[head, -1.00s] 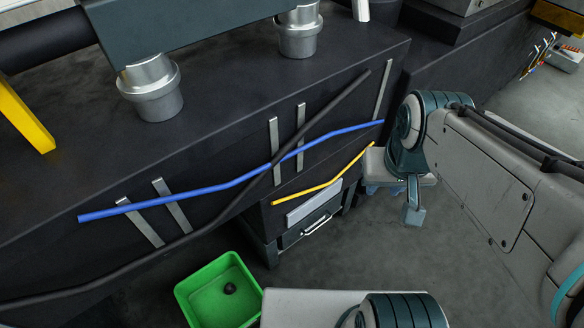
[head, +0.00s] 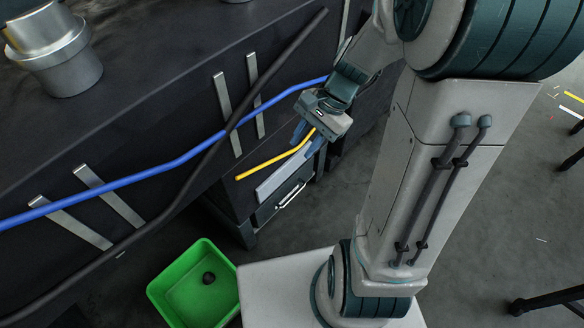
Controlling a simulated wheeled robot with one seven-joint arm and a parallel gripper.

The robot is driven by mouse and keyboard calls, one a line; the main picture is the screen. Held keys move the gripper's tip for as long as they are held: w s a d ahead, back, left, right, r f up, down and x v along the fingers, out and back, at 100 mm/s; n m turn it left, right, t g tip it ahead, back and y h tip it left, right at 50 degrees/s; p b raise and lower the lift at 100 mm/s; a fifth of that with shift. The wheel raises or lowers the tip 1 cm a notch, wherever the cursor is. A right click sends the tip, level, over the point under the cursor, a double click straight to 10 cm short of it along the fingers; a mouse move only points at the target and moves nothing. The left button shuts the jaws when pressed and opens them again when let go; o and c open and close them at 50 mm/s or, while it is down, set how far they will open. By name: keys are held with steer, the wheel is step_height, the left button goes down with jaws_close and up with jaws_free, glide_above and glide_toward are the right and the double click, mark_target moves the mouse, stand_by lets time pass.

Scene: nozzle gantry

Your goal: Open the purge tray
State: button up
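The purge tray (head: 268,211) is a dark drawer front low in the unit under the dark bench, with a pale bar handle (head: 291,195). It looks closed, its front about level with the frame. A light grey strip (head: 272,185) runs just above it. My gripper (head: 309,137) is above and slightly right of the handle, in front of the yellow cable's upper end, pointing down. Its two blue-grey fingers look apart, with nothing held between them. It appears clear of the handle. My wrist hides the right end of the yellow cable.
A yellow cable (head: 268,164) slants just above the grey strip. A blue pipe (head: 180,162) and a black hose (head: 200,170) cross the bench side. A green bin (head: 165,290) with a small dark lump (head: 208,278) stands on the floor at lower left. Grey floor lies before the tray.

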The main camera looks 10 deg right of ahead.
steer(key=w+d+f+m+t+y+b, duration=0.1)
steer(key=w+f+m+y+b, duration=0.2)
steer(key=f+m, duration=0.5)
steer(key=w+d+f+m+t+y+b, duration=0.25)
steer(key=w+f+b, duration=0.2)
steer(key=f, duration=0.75)
steer(key=w+d+f+m+t+y+b, duration=0.1)
steer(key=w+f+m+y+b, duration=0.15)
steer(key=f+m+b, duration=0.55)
steer(key=w+d+f+m+t+b, duration=0.1)
steer(key=f+m+t, duration=0.15)
steer(key=f, duration=0.35)
steer(key=d+f+m+t+h+b, duration=0.1)
steer(key=d+f+m, duration=0.15)
steer(key=f, duration=0.45)
steer(key=w+d+f+m+t+b, duration=0.1)
steer(key=f+m+t, duration=0.1)
steer(key=f+m, duration=0.3)
steer(key=m+t+h+b, duration=0.3)
steer(key=m+t+b, duration=0.1)
steer(key=m+b, duration=0.35)
glide_toward(297, 192)
steer(key=x, duration=1)
steer(key=shift+a+f+b, duration=0.1)
steer(key=shift+f+b, duration=0.25)
steer(key=shift+b, duration=0.05)
steer(key=shift+s, duration=0.1)
jaws_close()
